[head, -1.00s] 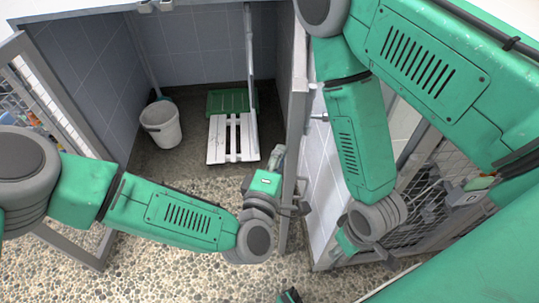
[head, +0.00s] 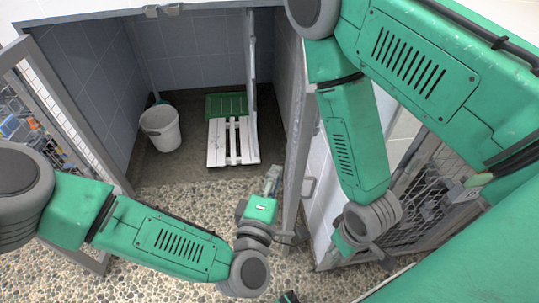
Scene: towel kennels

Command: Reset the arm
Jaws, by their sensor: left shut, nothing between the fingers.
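My left arm comes in from the left, and its gripper (head: 273,176) points up the picture, towards the kennel opening. Its narrow fingers are shut with nothing between them, over the pebbled floor. It is left of the grey door post and apart from the white slatted pallet (head: 230,142). My right arm comes in from the upper right and hangs down in front of the right-hand partition. Its wrist and part of its gripper (head: 377,256) show low at the right; the fingertips are not clear, so I cannot tell their state.
A white bucket (head: 160,127) stands inside the kennel at left, and a green slatted board (head: 227,104) lies behind the pallet. An open mesh door (head: 55,100) stands at the left.

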